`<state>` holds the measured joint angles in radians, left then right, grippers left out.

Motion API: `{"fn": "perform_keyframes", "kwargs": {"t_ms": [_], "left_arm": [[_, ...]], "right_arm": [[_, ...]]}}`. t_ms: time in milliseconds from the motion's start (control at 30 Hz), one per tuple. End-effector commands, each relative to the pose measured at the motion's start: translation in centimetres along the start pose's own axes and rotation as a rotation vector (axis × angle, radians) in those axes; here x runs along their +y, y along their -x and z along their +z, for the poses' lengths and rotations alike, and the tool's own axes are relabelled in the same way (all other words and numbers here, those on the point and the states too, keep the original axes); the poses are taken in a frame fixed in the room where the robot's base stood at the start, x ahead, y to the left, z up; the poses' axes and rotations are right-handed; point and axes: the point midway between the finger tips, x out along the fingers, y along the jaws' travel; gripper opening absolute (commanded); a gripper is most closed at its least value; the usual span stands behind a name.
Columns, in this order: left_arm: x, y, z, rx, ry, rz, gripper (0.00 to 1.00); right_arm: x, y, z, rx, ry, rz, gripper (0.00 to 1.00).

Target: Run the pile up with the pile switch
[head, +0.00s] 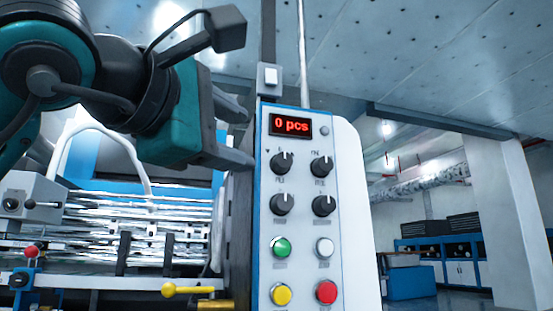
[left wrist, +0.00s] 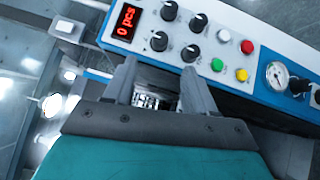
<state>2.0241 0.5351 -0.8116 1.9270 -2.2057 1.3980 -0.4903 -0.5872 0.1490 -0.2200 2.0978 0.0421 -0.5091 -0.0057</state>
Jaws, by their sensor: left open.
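The control panel (head: 345,200) stands upright in the middle of the head view, with a red "0 pcs" display (head: 290,125). Below it are several black knobs and the green (head: 281,248), white (head: 324,248), yellow (head: 281,294) and red (head: 326,292) buttons. A small grey box with a white switch face (head: 270,77) is on a post above the panel. I cannot read which control is the pile switch. My left gripper (head: 248,137) is open and empty, at the panel's left edge. In the left wrist view its fingers (left wrist: 160,68) point towards the panel's side. My right gripper is not in view.
The machine's rollers and bars (head: 140,225) lie left of the panel, with a yellow-handled lever (head: 190,290) and a red knob (head: 31,251) low down. A pressure gauge (left wrist: 278,76) shows in the left wrist view. Blue cabinets (head: 450,260) and a pillar stand far right.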

Motion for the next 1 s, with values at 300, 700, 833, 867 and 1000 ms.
{"fn": "perform_keyframes", "kwargs": {"t_ms": [300, 700, 833, 867, 1000], "left_arm": [[-0.1, -6.7, 0.1, -0.002, 0.003, -0.005, 0.55], [-0.1, -10.8, 0.1, -0.004, 0.001, -0.002, 0.55], [-0.1, -10.9, 0.1, -0.004, 0.001, -0.002, 0.55], [-0.1, -10.9, 0.1, -0.004, 0.001, -0.002, 0.55], [-0.1, -10.9, 0.1, -0.004, 0.001, -0.002, 0.52]], "right_arm": [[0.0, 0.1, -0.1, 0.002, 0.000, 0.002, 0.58], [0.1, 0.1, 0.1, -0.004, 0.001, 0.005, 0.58], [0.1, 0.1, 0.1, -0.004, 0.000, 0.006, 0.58], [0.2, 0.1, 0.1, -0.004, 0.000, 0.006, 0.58], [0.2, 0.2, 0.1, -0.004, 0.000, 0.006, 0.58]]}}
